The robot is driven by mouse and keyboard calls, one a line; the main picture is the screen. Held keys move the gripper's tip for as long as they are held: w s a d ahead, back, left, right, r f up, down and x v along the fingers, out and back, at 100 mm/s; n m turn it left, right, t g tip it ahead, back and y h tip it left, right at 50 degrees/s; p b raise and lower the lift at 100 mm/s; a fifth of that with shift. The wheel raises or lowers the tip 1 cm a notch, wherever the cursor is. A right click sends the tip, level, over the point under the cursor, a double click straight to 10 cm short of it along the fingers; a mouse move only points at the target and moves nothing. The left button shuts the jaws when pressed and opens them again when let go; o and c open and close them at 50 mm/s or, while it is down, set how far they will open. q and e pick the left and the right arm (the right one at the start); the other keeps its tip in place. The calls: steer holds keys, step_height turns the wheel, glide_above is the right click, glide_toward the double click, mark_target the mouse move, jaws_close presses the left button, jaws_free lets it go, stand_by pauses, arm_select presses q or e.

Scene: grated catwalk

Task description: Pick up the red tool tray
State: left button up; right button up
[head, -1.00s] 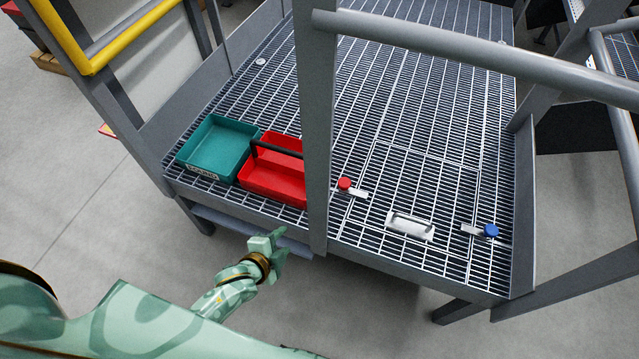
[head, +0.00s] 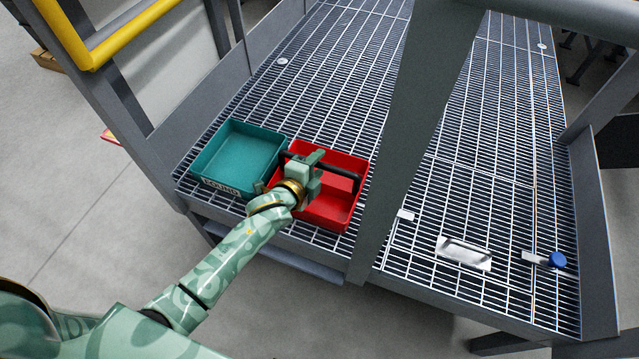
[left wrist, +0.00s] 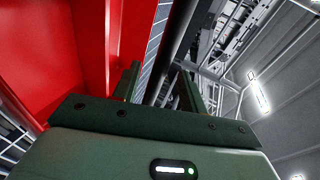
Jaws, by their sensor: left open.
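The red tool tray (head: 338,211) sits on the grating, right beside the teal tray, with a black bar handle (head: 345,180) across its top. My left gripper (head: 316,168) is over the tray at the handle and hides part of both. In the left wrist view the open fingers (left wrist: 160,84) point toward the black handle (left wrist: 178,40), which appears between them; contact cannot be told. The red tray wall (left wrist: 75,45) fills the left of that view. My right gripper is not in view.
A teal tray (head: 240,158) with a label stands left of the red one. A grey post (head: 408,130) rises close to the tray's right. The grating behind the trays is clear.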

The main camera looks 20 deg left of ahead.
arm_select(q)
steer(key=w+f, duration=0.1)
steer(key=w+b, duration=0.1)
steer(key=shift+w+d+f, duration=0.15)
steer(key=shift+w+f, duration=0.15)
steer(key=shift+f, duration=0.1)
steer(key=shift+w+r, duration=0.2)
steer(key=shift+r, duration=0.1)
jaws_close()
steer(key=shift+d, duration=0.1)
stand_by(0.7)
